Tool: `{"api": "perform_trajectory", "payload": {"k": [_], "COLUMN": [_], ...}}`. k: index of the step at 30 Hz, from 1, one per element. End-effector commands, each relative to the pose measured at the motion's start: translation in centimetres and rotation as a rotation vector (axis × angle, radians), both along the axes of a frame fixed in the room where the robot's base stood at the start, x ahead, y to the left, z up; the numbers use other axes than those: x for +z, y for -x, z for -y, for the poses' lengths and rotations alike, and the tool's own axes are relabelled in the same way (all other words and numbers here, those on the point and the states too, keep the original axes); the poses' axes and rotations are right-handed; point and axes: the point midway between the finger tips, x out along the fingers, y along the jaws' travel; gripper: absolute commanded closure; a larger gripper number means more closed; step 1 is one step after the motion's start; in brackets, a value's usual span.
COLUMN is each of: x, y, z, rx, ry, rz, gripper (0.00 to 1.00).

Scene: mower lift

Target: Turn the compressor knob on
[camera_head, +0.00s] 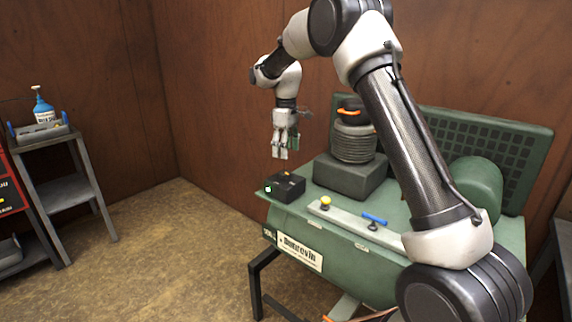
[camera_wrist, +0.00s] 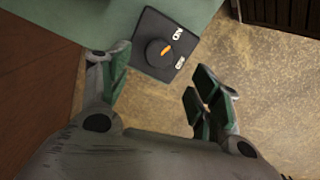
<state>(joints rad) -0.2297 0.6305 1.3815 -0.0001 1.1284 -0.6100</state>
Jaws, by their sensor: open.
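The compressor (camera_head: 400,215) is a green machine with a tank and a dark ribbed cylinder on top. Its black switch box (camera_head: 285,186) sits at the left end of the green top, with a small bright green spot on its front. In the wrist view the round black knob (camera_wrist: 157,54) has an orange mark slanting up and right, toward the ON lettering; OFF is below that. My gripper (camera_head: 280,153) is open and empty, pointing down above the box. In the wrist view its fingers (camera_wrist: 155,78) are apart, with the knob beyond the gap, not touched.
A yellow-topped button (camera_head: 325,202) and a blue-handled valve (camera_head: 374,219) sit along the compressor's front edge. A grey stand (camera_head: 70,190) with a blue bottle (camera_head: 42,106) is at the left. Wooden walls close the back. Floor between stand and compressor is clear.

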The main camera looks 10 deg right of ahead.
Motion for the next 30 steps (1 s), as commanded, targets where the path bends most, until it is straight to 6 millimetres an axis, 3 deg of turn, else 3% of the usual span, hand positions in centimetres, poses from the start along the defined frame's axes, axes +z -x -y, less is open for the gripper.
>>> {"api": "perform_trajectory", "payload": {"k": [3, 9, 17, 20, 23, 30], "x": [2.0, 3.3, 3.3, 1.8, 0.7, -0.9], "y": [-0.1, 0.0, 0.0, 0.3, 0.3, 0.2], "z": [-0.1, -0.1, -0.1, 0.0, 0.0, 0.0], "rx": [0.001, 0.001, 0.001, -0.021, -0.192, -0.799], "ry": [-0.001, 0.0, 0.0, 0.006, 0.008, 0.008], "rz": [0.002, -0.001, -0.001, -0.024, -0.026, -0.012], "gripper": [0.37, 0.37, 0.37, 0.37, 0.37, 0.37]}}
